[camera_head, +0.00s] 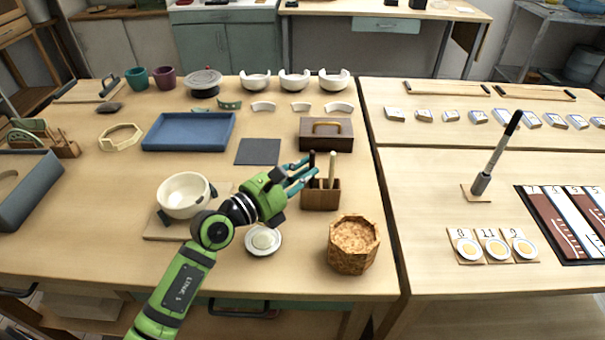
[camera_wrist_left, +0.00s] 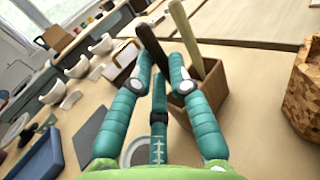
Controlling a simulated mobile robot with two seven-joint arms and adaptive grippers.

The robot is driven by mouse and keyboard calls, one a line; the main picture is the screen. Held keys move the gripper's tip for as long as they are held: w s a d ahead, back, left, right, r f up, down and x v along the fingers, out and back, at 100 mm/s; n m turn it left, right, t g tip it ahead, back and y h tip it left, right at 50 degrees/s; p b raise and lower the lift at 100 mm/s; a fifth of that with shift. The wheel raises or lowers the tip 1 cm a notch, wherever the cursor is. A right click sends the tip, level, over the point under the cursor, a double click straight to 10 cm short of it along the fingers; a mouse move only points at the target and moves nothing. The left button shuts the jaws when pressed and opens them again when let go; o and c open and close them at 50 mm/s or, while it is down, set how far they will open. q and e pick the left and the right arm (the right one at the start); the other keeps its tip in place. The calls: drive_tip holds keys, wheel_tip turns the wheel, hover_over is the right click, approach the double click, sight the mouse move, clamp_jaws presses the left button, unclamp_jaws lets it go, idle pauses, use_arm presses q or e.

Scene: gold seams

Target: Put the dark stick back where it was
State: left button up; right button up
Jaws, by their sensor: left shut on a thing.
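My left gripper (camera_head: 303,173) is shut on the dark stick (camera_head: 311,159), beside the small wooden holder (camera_head: 321,198). In the left wrist view the dark stick (camera_wrist_left: 152,46) stands tilted between the teal fingers (camera_wrist_left: 161,70). Its lower end is hidden behind a finger, so I cannot tell whether it is inside the holder. A pale stick (camera_head: 332,165) stands in the holder, to the right of the dark one. The holder (camera_wrist_left: 208,95) and the pale stick (camera_wrist_left: 184,36) also show in the left wrist view. My right gripper is not in view.
A cork-like pot (camera_head: 353,245) stands in front of the holder. A brown box with a handle (camera_head: 326,134) is behind it. A small white dish (camera_head: 263,241) and a cream bowl (camera_head: 183,196) lie near my left arm. A dark grey mat (camera_head: 258,151) lies behind the gripper.

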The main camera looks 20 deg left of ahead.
use_arm(q)
drive_tip(key=shift+f, duration=0.2)
drive_tip(key=o, duration=0.8)
drive_tip(key=shift+c, duration=0.2)
drive_tip(key=shift+r, duration=0.1)
drive_tip(key=shift+r, duration=0.25)
drive_tip(key=b+v, duration=0.2)
drive_tip(key=v, duration=1)
